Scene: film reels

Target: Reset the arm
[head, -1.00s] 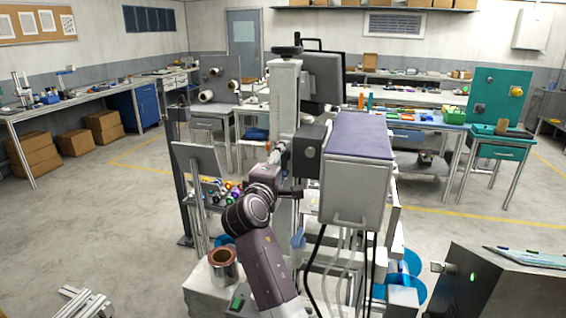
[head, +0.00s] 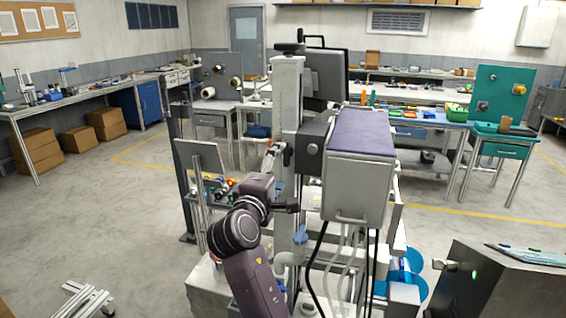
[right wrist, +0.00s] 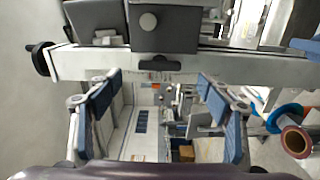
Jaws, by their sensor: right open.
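My right arm (head: 240,235) rises from the bottom of the head view, beside a machine with a pale upright column (head: 288,140). My right gripper (head: 271,158) is small and partly hidden at the arm's far end, in front of or beside that column; I cannot tell whether it touches. In the right wrist view its two blue-padded fingers (right wrist: 160,110) stand wide apart with nothing held between them. My left gripper is not in view.
A grey box with a dark blue top (head: 358,138) stands right of the arm, with hoses below. A copper-coloured roll (right wrist: 296,141) lies right of the fingers in the wrist view. A dark cabinet (head: 490,280) is at lower right.

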